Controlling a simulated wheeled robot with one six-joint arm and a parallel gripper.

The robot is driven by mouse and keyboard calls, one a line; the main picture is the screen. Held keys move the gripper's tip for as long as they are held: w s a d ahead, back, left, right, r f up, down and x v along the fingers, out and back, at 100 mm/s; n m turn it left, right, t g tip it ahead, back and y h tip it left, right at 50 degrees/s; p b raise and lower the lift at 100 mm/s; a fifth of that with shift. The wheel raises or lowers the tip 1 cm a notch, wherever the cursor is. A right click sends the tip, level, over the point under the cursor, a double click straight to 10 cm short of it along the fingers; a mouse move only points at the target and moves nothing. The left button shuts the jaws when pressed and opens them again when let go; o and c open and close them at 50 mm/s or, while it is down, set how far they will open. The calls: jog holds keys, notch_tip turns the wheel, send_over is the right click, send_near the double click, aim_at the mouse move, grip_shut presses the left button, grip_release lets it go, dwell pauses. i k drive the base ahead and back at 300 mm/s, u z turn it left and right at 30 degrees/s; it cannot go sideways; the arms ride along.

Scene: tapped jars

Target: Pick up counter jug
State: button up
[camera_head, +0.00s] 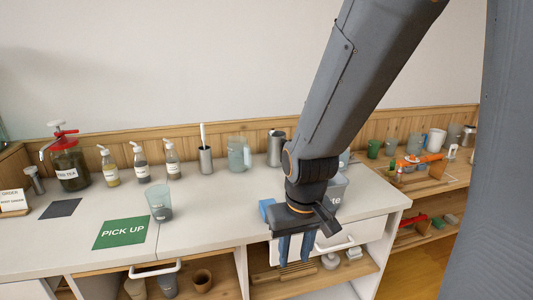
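A clear, pale-tinted glass jug (236,155) with a handle on its right side stands upright at the back of the white counter (215,200). A dark grey metal pitcher-like vessel (275,150) stands to its right, close to my arm. My gripper (295,250) points down in front of the counter's drawer front, lower and to the right of the glass jug and apart from it. Its two blue fingers look spread, with nothing visible between them.
A grey cup holding a white stick (206,160) stands left of the jug. A glass cup (159,205) stands beside the green PICK UP mat (120,233). My arm hides part of the right counter.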

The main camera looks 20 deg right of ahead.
aim_at(239, 154)
jog(key=i, duration=1)
